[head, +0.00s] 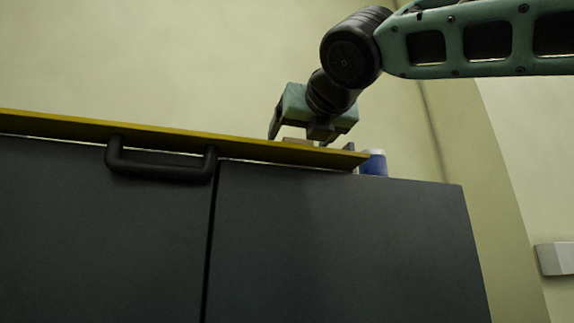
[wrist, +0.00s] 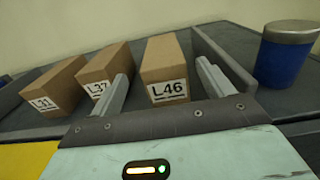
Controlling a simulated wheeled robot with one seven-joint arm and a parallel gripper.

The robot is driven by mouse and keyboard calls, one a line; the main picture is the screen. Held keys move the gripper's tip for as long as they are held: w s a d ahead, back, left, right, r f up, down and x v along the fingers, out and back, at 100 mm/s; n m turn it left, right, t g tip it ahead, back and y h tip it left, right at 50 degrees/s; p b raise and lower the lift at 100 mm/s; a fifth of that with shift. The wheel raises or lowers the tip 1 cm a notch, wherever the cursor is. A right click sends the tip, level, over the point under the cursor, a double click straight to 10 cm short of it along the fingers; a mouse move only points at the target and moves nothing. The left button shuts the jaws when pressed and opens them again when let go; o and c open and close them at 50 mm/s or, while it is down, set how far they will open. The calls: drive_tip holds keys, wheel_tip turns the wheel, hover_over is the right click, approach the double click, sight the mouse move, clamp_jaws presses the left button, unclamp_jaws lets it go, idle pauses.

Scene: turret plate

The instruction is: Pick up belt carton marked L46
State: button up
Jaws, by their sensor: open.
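The carton marked L46 (wrist: 165,62) is a brown box with a white label on its near end, in the middle of the wrist view. My gripper (wrist: 167,85) is open, with one grey finger to the left of this carton and the other to its right. The left finger lies between L46 and the carton marked L37 (wrist: 104,73). In the head view my gripper (head: 300,137) is low over the cabinet top, beside a small visible bit of brown carton (head: 297,141). Which carton that is, I cannot tell; the board's edge hides the rest.
A carton marked L31 (wrist: 56,86) stands at the left of the row. A dark raised wall (wrist: 222,60) runs right of L46. A blue canister with a grey lid (wrist: 282,58) stands beyond it. A yellow board (head: 60,124) with a black handle (head: 160,165) edges the dark cabinet (head: 330,230).

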drive_tip(key=p+x, duration=0.1)
drive_tip(key=x, duration=0.1)
drive_tip(key=p+x, duration=0.2)
drive_tip(key=x, duration=0.1)
drive_tip(key=shift+w+r, duration=0.3)
drive_tip(key=shift+w, duration=0.05)
drive_tip(key=shift+w+a+f, duration=0.1)
drive_tip(key=shift+w+f, duration=0.05)
drive_tip(key=shift+w, duration=0.3)
drive_tip(key=c, duration=1.3)
